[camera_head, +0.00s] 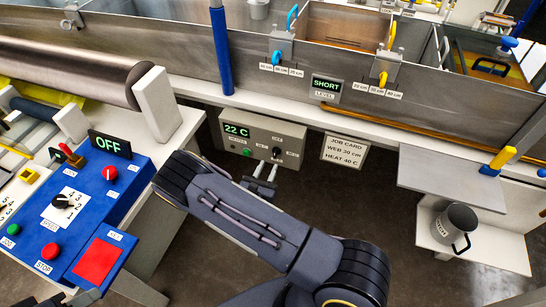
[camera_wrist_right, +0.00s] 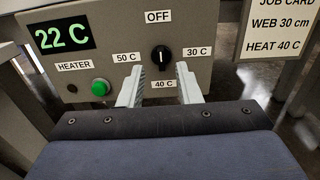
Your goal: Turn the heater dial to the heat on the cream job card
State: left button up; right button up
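The heater box (camera_head: 235,127) has a green "22 C" readout and a green button (camera_wrist_right: 100,86). Its black dial (camera_wrist_right: 161,57) also shows in the head view (camera_head: 277,152). The dial's white mark points up at OFF; 30 C is at right, 40 C below, 50 C at left. The cream job card (camera_head: 345,153) reads web 30 cm and heat 40 C; it shows in the wrist view too (camera_wrist_right: 277,32). My right gripper (camera_wrist_right: 161,80) is open and empty, its fingers either side of and just below the dial; I cannot tell whether they touch it. What may be my left gripper barely shows at bottom left.
A blue control panel (camera_head: 45,225) with a dial, buttons and a red pad stands at left. The metal bath (camera_head: 180,50) runs above the heater box. A grey shelf (camera_head: 450,183) and a mug (camera_head: 455,228) are at right.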

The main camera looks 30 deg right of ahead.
aim_at(275, 154)
jog(key=x, duration=0.5)
jog(key=shift+w+d, duration=0.2)
jog(key=shift+d, duration=0.15)
grip_shut()
